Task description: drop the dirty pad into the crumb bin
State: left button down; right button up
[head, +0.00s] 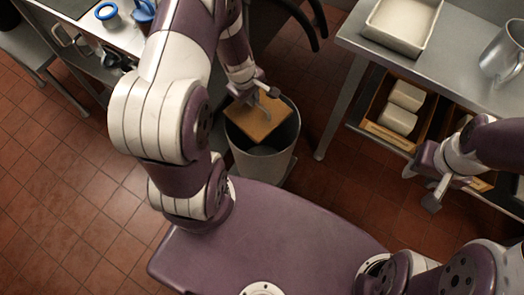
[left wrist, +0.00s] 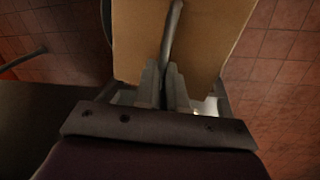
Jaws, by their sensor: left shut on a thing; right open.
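The dirty pad is a flat tan-brown square (head: 250,124), tilted over the mouth of the crumb bin. My left gripper (head: 264,99) is shut on the pad by a grey strip or handle on its face. In the left wrist view the pad (left wrist: 135,40) fills the upper middle, with the fingers (left wrist: 166,85) closed on the grey strip. The crumb bin (head: 262,165) is a round grey bucket on the floor; the pad hides part of its opening. I cannot tell whether the pad touches the rim. My right gripper (head: 421,185) is open and empty, at the right.
A steel table (head: 365,45) at the right carries a white tray (head: 402,22) and a metal jug (head: 503,52). A wooden crate (head: 388,133) with pale blocks sits on its lower shelf. Another counter with blue-ringed items (head: 107,12) stands at upper left. Tiled floor is clear at left.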

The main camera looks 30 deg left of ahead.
pick_arm(q)
notch_tip(320, 180, down, 2)
jog(key=shift+f+b, duration=0.15)
jog(key=shift+b, duration=0.4)
pick_arm(e)
notch_tip(320, 180, down, 2)
pick_arm(q)
jog(key=c, duration=1.1)
grip_release()
jog(key=shift+c, duration=0.2)
notch_tip(320, 180, up, 13)
jog(key=s+p, duration=0.2)
jog(key=p, duration=0.4)
jog(key=shift+s+a+f, duration=0.15)
jog(key=shift+s+a, duration=0.05)
jog(key=shift+a, duration=0.15)
pick_arm(e)
notch_tip(320, 180, up, 6)
jog(key=shift+f, duration=0.1)
